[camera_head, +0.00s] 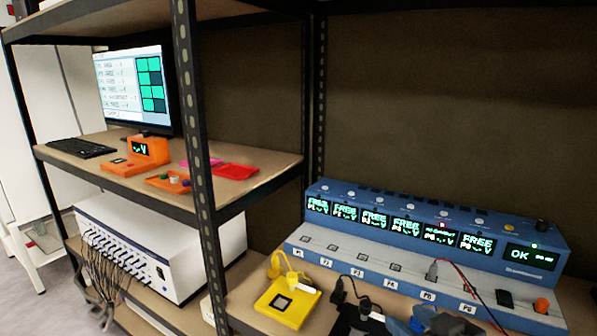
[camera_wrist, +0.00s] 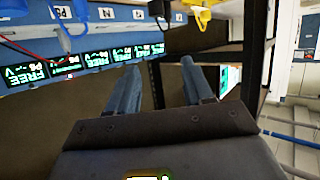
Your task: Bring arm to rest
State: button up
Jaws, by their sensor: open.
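My gripper (camera_wrist: 158,66) shows in the wrist view with its two blue-grey fingers apart and nothing between them. The fingers point toward the shelf, and the wrist picture is turned over, so the display text reads upside down. The blue instrument (camera_head: 430,222) with a row of lit displays stands on the right-hand shelf; it also shows in the wrist view (camera_wrist: 95,35), at upper left beyond the fingers. In the head view, blue-grey parts at the bottom edge may be my gripper, but I cannot tell clearly.
A yellow block (camera_head: 287,303) and dark plugs with cables sit in front of the instrument. A metal shelf post (camera_head: 197,150) stands left of it. On the left shelves are a monitor (camera_head: 134,88), an orange device (camera_head: 141,152) and a white cabled box (camera_head: 150,245).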

jog(key=s+a+f+m+t+h, duration=0.1)
jog(key=s+a+f+m+h, duration=0.15)
jog(key=s, duration=0.85)
jog(key=s+a+f+m+h, duration=0.2)
jog(key=s+a+f+m, duration=0.15)
jog(key=s, duration=0.65)
jog(key=s+d+r+n, duration=0.1)
jog(key=s+d+r, duration=0.2)
jog(key=s, duration=0.6)
jog(key=s+d+r+n, duration=0.1)
jog(key=s+d+r, duration=0.2)
jog(key=s, duration=0.7)
jog(key=shift+s+d+r+t, duration=0.3)
jog(key=shift+d+r, duration=0.1)
jog(key=shift+d, duration=0.05)
jog(key=shift+o, duration=0.7)
jog(key=shift+y, duration=0.25)
